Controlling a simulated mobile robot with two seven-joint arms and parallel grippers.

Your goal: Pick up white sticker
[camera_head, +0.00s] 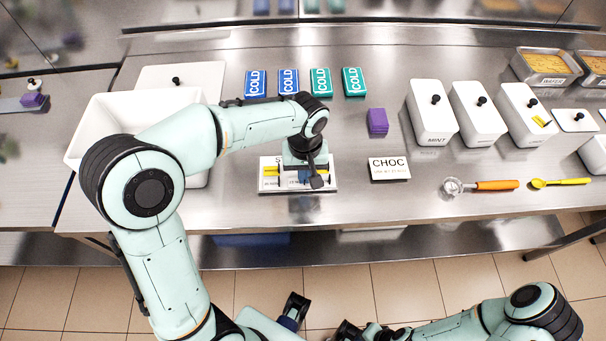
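A white sheet or board (265,184) lies flat near the front edge of the steel counter, with yellow and blue patches and small print on it. My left gripper (308,181) points down over its middle and hides much of it. I cannot make out a separate white sticker there, nor whether the fingers touch anything or how far apart they are. A white card reading CHOC (389,168) lies just right of the sheet. My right arm is low at the bottom right, with its dark gripper (345,330) partly cut off.
Blue COLD packs (255,83) and green COLD packs (321,81) lie behind, with a purple block (377,121) to the right. White lidded tubs (431,112), an orange-handled scoop (490,185) and a yellow spoon (560,183) are further right. A white bin (88,130) stands left.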

